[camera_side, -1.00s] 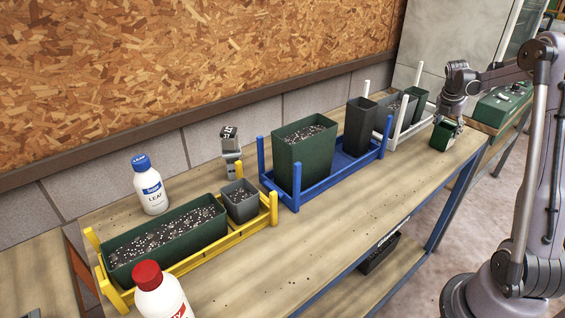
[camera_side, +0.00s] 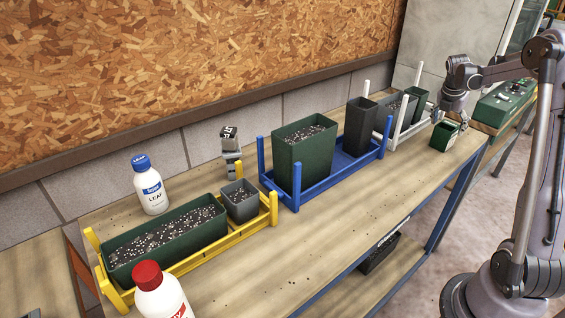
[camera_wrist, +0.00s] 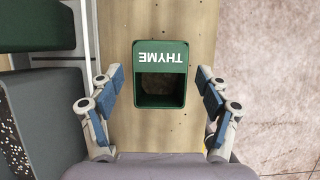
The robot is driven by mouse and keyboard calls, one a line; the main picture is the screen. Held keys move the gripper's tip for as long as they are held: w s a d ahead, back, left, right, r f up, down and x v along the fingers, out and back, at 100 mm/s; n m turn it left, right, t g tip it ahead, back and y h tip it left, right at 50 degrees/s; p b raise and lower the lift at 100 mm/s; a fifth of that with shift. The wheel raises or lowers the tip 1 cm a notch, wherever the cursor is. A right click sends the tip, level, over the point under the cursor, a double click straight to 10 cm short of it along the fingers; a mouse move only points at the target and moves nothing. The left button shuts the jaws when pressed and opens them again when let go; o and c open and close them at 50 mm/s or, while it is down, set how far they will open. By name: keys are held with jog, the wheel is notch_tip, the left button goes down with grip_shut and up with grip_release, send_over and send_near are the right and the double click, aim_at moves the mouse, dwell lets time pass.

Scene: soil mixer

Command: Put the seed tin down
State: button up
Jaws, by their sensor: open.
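The seed tin is a small green open box (camera_side: 444,135) standing upright on the bench near its right end. In the wrist view the tin (camera_wrist: 160,58) is seen from above, with "THYME" in white on its label and a dark, empty-looking inside. My gripper (camera_wrist: 158,92) is open, with blue-padded fingers on both sides of the tin and a clear gap on each side. In the side view my gripper (camera_side: 454,112) is just above and beside the tin, apart from it.
A white rack (camera_side: 405,130) with pots stands left of the tin. A blue rack (camera_side: 352,160) and a yellow rack (camera_side: 190,258) with planters stand farther left. A green control box (camera_side: 503,103) is at the right. The bench front (camera_side: 370,215) is clear.

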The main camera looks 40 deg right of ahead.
jog(key=v, duration=1)
jog(key=shift+r, duration=0.2)
jog(key=shift+a, duration=0.1)
